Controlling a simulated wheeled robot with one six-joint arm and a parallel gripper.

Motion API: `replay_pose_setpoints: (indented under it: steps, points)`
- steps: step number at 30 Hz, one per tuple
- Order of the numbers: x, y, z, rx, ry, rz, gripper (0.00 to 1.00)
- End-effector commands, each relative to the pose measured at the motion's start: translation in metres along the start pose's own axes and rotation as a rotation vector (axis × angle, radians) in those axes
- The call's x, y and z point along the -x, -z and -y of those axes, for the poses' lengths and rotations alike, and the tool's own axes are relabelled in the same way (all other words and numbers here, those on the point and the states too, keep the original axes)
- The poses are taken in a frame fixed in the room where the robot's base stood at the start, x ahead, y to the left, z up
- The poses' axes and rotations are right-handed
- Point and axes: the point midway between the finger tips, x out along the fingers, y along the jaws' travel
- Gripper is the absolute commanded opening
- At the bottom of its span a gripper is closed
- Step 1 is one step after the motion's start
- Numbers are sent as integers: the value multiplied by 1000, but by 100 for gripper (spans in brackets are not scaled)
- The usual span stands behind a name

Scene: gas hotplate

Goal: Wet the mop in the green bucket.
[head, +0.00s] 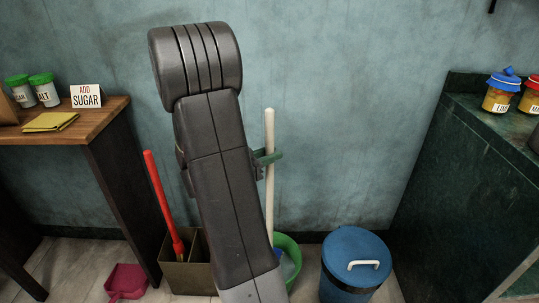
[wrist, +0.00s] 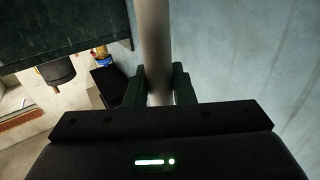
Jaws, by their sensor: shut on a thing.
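My gripper (head: 268,158) is shut on the pale upright handle of the mop (head: 270,130), partway down its length. In the wrist view, the green fingers (wrist: 159,90) stand on both sides of the handle (wrist: 155,40). The green bucket (head: 292,248) is on the floor at the foot of the handle, partly hidden by my arm. Something blue and pale water-like colour shows inside it. The mop's lower end is hidden, so I cannot tell whether it is inside the bucket or behind it.
A brown divided box (head: 185,278) with a red-handled tool (head: 163,200) stands left of the bucket. A blue lidded bin (head: 352,285) stands close on its right. A pink dustpan (head: 126,281) lies on the floor. A wooden table (head: 98,112) and dark counter (head: 440,170) flank the space.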

Motion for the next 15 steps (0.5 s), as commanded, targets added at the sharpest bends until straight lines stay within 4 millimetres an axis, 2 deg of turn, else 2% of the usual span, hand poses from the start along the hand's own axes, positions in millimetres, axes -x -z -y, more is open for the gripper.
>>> replay_pose_setpoints:
  steps: [1,15]
  points:
    - [0,-11,0,-1,0,-2,0]
    - [0,-62,0,1,0,-1,0]
